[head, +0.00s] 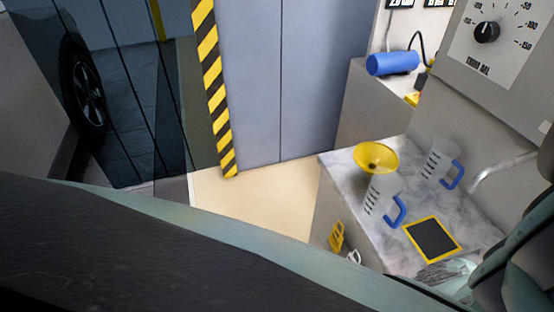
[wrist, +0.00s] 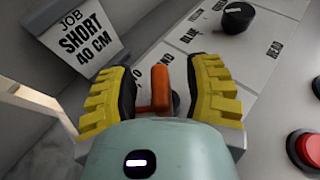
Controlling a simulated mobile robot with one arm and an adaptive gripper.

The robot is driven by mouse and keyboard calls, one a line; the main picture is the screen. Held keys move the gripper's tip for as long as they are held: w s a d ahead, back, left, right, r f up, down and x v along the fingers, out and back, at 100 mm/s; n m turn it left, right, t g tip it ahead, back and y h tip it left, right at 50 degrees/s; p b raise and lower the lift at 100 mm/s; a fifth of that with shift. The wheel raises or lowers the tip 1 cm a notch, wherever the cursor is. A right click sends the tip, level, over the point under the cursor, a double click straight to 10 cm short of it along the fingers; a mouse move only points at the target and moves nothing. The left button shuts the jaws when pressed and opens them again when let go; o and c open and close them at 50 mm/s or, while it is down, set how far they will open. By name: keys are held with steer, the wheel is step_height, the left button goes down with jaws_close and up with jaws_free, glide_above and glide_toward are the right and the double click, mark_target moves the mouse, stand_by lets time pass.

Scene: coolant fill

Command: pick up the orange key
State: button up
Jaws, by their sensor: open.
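The orange key (wrist: 160,90) stands up in the wrist view, on or in a light grey panel (wrist: 262,75) with printed labels. My gripper (wrist: 162,70) has yellow ribbed fingers with dark inner pads, spread apart on both sides of the key. The key is between the fingers, with a visible gap at least on its right side; contact on the left cannot be told. The key's lower end is partly hidden behind my gripper's body. I cannot make out the key or my gripper in the head view.
The panel also carries a black knob (wrist: 237,17) and a red button (wrist: 305,148). A job card (wrist: 82,38) stands at upper left. In the head view, a marble counter (head: 480,225) holds a yellow funnel (head: 377,156), clear jugs (head: 437,160) and a black, yellow-edged mat (head: 433,239).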

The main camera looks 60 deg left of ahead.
steer(key=shift+w+d+f, duration=0.1)
steer(key=shift+d, duration=0.1)
steer(key=shift+c, duration=0.2)
jaws_close()
stand_by(0.4)
